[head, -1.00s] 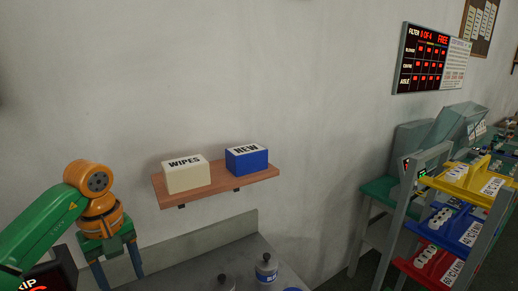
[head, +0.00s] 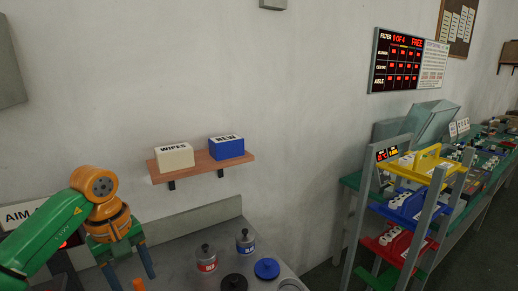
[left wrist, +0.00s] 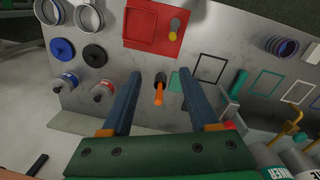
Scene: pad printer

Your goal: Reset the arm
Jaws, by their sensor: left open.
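My left arm comes in from the left in the head view, and its gripper (head: 131,276) is open, fingers pointing down over the left part of the grey bench. In the left wrist view the gripper (left wrist: 159,77) shows two blue fingers spread wide, with nothing held. A black and orange tool (left wrist: 158,90) appears beyond the gap between the fingers; I cannot tell its exact distance. My right gripper is not in view.
Red-label (head: 207,259) and blue-label (head: 245,242) bottles stand on the bench (head: 185,235), near black (head: 234,282) and blue (head: 267,268) round lids. A wall shelf (head: 205,164) holds a WIPES box (head: 174,157) and a NEW box (head: 226,147). A tray rack (head: 425,205) stands right.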

